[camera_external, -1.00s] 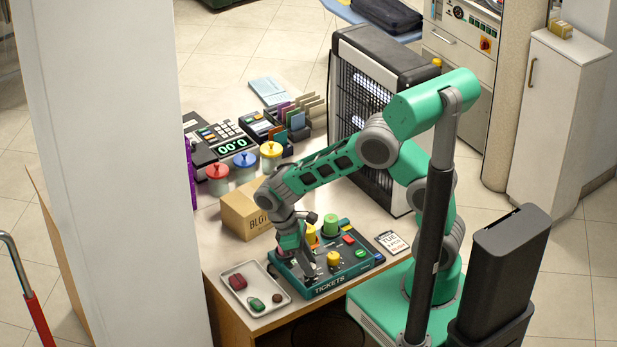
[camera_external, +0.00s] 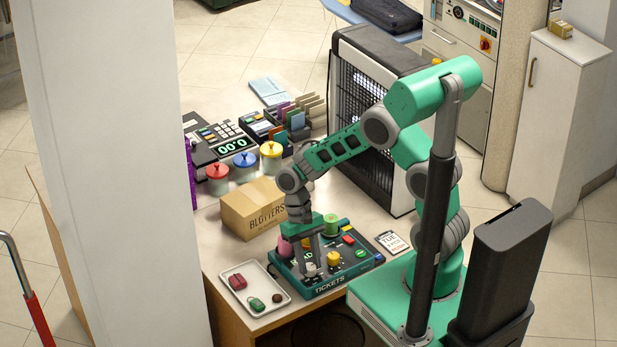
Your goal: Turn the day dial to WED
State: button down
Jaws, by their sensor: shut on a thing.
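The teal ticket machine (camera_external: 327,287), marked TICKETS, sits at the counter's front edge. My gripper (camera_external: 311,268) points down over its left half, shut on a small pale dial-like part at the fingertips. The part is mostly hidden by the fingers, and no day marks on it are readable. A yellow knob (camera_external: 333,259) stands just right of the fingers. A green spool (camera_external: 331,224) and a pink spool (camera_external: 284,248) stand behind. A small card (camera_external: 392,241) to the right appears to read TUE.
A BLOTTERS box (camera_external: 250,210) stands close behind my gripper. A tray (camera_external: 262,309) with several small items lies left of the machine. Red, blue and yellow-lidded jars (camera_external: 244,160) and a till (camera_external: 212,137) stand further back. A dark heater-like cabinet (camera_external: 360,100) stands behind.

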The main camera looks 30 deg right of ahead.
jog(key=shift+r+m+y+p, duration=0.1)
jog(key=shift+m+y+p, duration=0.25)
jog(key=shift+m, duration=0.35)
jog(key=c, duration=1.1)
grip_release()
jog(key=shift+o, duration=0.2)
jog(key=v, duration=0.7)
jog(key=shift+r+b, duration=0.3)
jog(key=shift+b, duration=0.15)
jog(key=shift+w, duration=0.1)
